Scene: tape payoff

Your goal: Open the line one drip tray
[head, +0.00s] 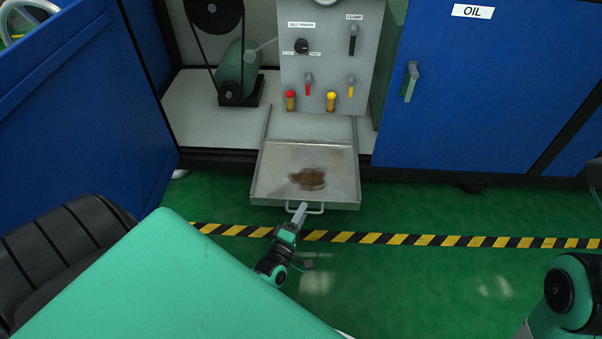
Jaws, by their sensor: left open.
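The metal drip tray (270,172) is slid out on its rails from under the grey control panel, over the front edge of the cabinet floor. A brown stain lies on its bottom. Its handle (316,211) is a thin bar on the front edge. My left gripper (300,210) is at the left end of this handle and is open. I cannot tell whether its fingers are around the bar or touching it. Part of my right arm shows at the lower right, but its gripper is not in view.
The grey panel (330,15) carries a clamp lever, a knob and small coloured valves. An open blue door (75,110) stands at the left. A closed blue door (480,90) labelled OIL is at the right. A yellow-black floor stripe (450,241) crosses the clear green floor.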

